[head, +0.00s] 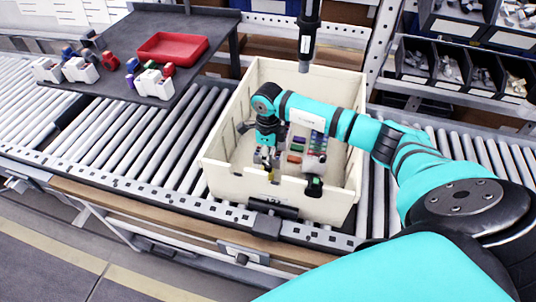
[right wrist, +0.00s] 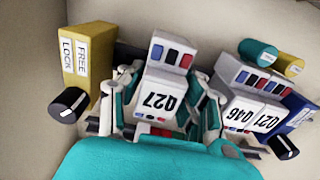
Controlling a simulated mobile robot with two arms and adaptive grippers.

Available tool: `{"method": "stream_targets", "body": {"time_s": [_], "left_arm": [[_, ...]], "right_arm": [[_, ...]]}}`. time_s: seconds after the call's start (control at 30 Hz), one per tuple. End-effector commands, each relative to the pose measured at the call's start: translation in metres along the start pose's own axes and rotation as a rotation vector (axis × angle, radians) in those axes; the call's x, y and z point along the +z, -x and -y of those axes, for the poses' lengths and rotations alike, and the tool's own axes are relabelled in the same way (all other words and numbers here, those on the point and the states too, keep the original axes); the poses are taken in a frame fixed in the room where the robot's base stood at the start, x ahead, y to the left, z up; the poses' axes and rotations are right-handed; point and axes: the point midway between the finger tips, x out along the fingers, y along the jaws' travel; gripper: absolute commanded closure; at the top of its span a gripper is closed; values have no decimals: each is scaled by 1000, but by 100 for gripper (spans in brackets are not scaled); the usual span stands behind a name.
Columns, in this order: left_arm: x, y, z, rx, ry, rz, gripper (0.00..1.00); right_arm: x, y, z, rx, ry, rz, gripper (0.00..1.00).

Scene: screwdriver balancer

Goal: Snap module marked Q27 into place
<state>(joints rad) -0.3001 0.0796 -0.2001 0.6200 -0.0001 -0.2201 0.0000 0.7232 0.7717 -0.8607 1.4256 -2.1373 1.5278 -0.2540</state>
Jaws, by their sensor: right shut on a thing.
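The module marked Q27 (right wrist: 163,88) is a light grey block with a white label and a blue, black and red top. In the right wrist view it sits between the two fingers of my right gripper (right wrist: 162,104), which is shut on it. In the head view my right gripper (head: 267,163) reaches down inside the cream crate (head: 222,172); the module is hard to make out there. Modules marked Q46 (right wrist: 240,111) and Q21 (right wrist: 267,118) stand in a row to the right of Q27. What lies under Q27 is mostly hidden. My left gripper is not in view.
A yellow block labelled FREE LOCK (right wrist: 85,62) with a black knob (right wrist: 69,105) stands left of Q27. A screwdriver (head: 308,38) hangs above the crate. A red tray (head: 172,47) and white holders with coloured parts stand on a dark table at left. Rollers flank the crate.

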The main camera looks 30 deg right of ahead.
Motion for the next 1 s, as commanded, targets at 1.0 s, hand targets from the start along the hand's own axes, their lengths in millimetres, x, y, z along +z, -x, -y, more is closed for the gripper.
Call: {"method": "stream_targets", "body": {"time_s": [1.0], "left_arm": [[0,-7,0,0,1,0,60]], "right_arm": [[0,-9,0,1,0,-1,100]]}}
